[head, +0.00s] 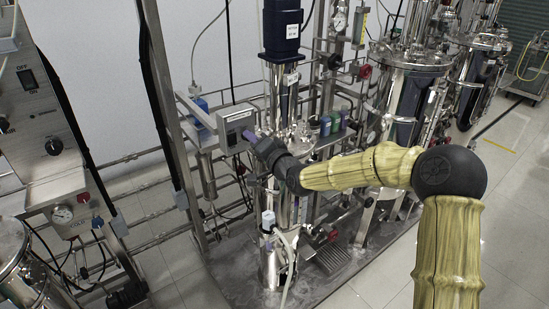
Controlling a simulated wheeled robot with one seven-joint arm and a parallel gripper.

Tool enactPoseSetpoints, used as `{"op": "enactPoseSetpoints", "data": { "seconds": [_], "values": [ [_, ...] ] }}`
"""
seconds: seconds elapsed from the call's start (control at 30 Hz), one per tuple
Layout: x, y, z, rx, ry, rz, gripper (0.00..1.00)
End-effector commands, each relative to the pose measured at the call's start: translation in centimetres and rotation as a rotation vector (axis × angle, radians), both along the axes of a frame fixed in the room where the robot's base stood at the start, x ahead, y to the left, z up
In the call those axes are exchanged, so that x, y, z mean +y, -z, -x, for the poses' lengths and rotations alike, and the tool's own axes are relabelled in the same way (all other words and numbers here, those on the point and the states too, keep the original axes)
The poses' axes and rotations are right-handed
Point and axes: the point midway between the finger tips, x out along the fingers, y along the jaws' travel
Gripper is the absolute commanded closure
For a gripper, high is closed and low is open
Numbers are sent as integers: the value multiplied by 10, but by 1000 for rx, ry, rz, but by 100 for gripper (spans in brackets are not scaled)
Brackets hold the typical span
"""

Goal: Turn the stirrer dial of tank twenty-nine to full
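My arm reaches in from the lower right, and its black end with my gripper (254,141) is at a small grey control box (236,118) on the middle skid. A small purple part shows between the box face and the black end; I cannot tell whether it is a fingertip or part of the box. The stirrer dial on this box is not clearly visible. A black dial (54,146) shows on the steel panel at the left, below an on/off switch (27,78). I cannot read a tank number twenty-nine anywhere.
A dark blue motor (282,28) stands above the middle skid's steel column. Steel tanks (408,95) with pipes stand behind my arm at the right. Upright frame posts (168,100) stand left of the box. Clear floor (505,215) lies at the right.

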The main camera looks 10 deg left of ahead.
Motion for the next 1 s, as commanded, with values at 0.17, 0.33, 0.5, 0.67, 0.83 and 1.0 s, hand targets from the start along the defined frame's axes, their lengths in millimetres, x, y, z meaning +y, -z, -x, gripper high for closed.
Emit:
{"op": "enactPoseSetpoints", "data": {
  "seconds": [0.17, 0.33, 0.5, 0.67, 0.83, 1.0],
  "values": [
    [-18, 1, 15, 0, 1, 3, 67],
    [-40, 1, 34, 0, 1, 3, 67],
    [-64, 1, 54, 1, 1, 3, 67],
    [-87, 1, 73, 2, 2, 3, 67],
    [-110, 1, 93, 2, 2, 5, 67],
    [-124, 1, 105, 3, 0, 3, 67]
  ]
}}
